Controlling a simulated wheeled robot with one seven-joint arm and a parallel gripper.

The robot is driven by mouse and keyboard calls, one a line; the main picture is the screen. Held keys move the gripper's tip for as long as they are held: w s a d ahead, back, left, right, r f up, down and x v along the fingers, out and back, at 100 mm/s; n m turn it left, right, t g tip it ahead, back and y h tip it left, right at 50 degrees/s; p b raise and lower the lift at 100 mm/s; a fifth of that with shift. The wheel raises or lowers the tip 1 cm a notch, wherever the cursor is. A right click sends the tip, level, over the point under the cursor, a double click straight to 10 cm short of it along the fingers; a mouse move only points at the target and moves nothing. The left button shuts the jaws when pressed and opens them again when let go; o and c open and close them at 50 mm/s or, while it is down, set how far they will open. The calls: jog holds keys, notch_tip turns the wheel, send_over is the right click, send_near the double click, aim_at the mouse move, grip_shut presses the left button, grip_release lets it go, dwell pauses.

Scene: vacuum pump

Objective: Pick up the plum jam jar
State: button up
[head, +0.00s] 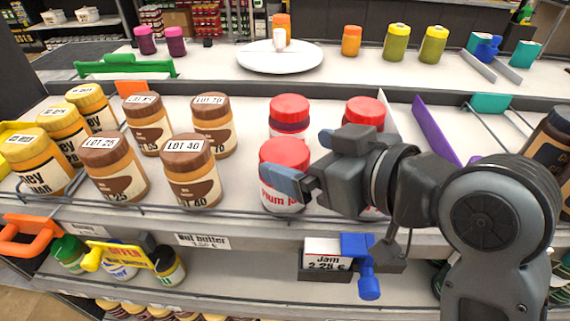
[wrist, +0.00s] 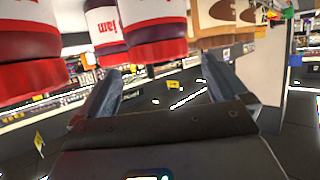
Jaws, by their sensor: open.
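The plum jam jar (head: 280,196) has a red lid and a white label partly reading "lum j". It stands upright in the front of the jam row in the head view. My gripper (head: 305,162) is open and empty at the jar's right side, with one finger in front of its lid edge and label. In the wrist view, which looks inverted, my gripper (wrist: 165,88) has its two fingers apart. A red-lidded jam jar (wrist: 157,28) shows at the top there, above the gap between them. I cannot tell whether a finger touches the jar.
Another red-lidded jar (head: 289,112) stands behind, and one (head: 364,108) behind my gripper. Brown-lidded nut butter jars (head: 190,175) stand left. A purple divider (head: 436,130) is right. A wire rail and a blue clip (head: 358,262) line the shelf's front edge.

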aim_at(277, 152)
jog(key=shift+p+x, duration=0.55)
jog(key=shift+x, duration=3)
jog(key=shift+f, duration=0.15)
jog(key=shift+c, duration=0.5)
jog(key=shift+s+f, duration=0.1)
jog(key=shift+f, duration=0.1)
jog(key=c, duration=1.7)
